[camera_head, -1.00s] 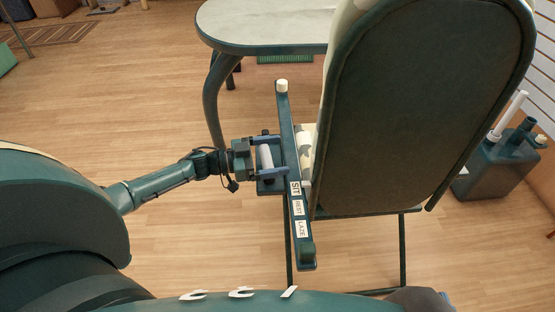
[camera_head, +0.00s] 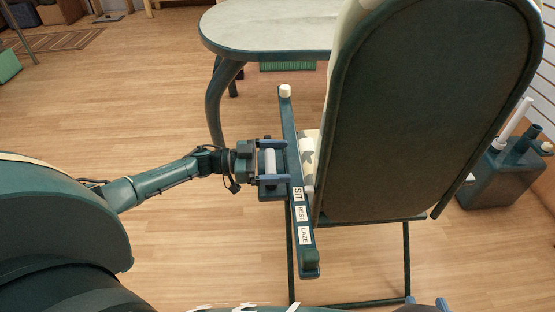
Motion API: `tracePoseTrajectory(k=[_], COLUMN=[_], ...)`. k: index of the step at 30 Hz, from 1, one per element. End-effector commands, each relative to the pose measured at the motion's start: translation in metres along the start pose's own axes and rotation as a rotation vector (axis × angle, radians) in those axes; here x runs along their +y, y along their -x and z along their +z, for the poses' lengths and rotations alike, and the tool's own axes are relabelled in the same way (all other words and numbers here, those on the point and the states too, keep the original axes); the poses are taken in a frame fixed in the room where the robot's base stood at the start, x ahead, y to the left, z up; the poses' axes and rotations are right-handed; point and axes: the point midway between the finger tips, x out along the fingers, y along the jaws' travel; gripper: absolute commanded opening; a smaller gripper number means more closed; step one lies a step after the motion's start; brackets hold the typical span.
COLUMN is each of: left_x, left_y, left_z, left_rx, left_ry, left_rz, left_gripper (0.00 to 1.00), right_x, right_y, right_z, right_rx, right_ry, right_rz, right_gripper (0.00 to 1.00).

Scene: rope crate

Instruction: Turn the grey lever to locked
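A small light grey lever (camera_head: 269,161) sits beside the chair's side rail (camera_head: 289,130) in the head view. My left gripper (camera_head: 273,160) reaches it from the left, with one blue finger above it and one below. The fingers are well apart, and I cannot tell whether they touch it. The rail bears the labels SIT, REST and LAZE (camera_head: 302,217). No label reading locked shows. Two blue fingertips of my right gripper (camera_head: 427,305) show apart at the bottom edge; the rest of it is out of view.
A large dark chair back (camera_head: 425,120) fills the right of the view. A pale-topped table (camera_head: 265,28) stands behind, its curved leg near my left gripper. A dark container (camera_head: 500,178) stands on the far right. The wooden floor (camera_head: 120,100) at left is clear.

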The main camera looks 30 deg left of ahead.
Motion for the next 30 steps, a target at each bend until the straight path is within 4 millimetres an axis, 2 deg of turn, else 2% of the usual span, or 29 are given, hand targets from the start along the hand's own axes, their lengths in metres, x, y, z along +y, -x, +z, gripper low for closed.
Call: tracePoseTrajectory(k=[5, 8, 11, 21, 25, 30], left_x=[0.0, 0.0, 0.0, 0.0, 0.0, 0.0], left_y=[0.001, 0.009, 0.025, 0.1, 0.119, 0.131], left_z=[0.0, 0.001, 0.001, 0.001, 0.001, 0.0], left_rx=[0.0, -0.001, -0.004, -0.004, -0.002, 0.0], left_ry=[0.001, 0.002, 0.001, 0.002, 0.001, -0.001], left_rz=[-0.001, -0.002, -0.003, -0.003, -0.002, -0.001], left_gripper=[1.0, 1.0, 1.0, 1.0, 1.0, 1.0], right_x=[0.001, 0.001, 0.002, 0.003, 0.002, 0.002], right_y=[0.001, 0.001, 0.002, 0.003, 0.003, 0.003], right_z=[0.0, 0.0, -0.001, -0.001, 0.0, 0.001], right_rx=[-0.001, -0.001, 0.0, 0.002, 0.001, -0.004], right_ry=[0.0, 0.0, -0.002, -0.007, -0.006, -0.005], right_rz=[0.001, 0.003, 0.005, 0.007, 0.007, 0.005], right_gripper=[0.36, 0.36, 0.36, 0.36, 0.36, 0.36])
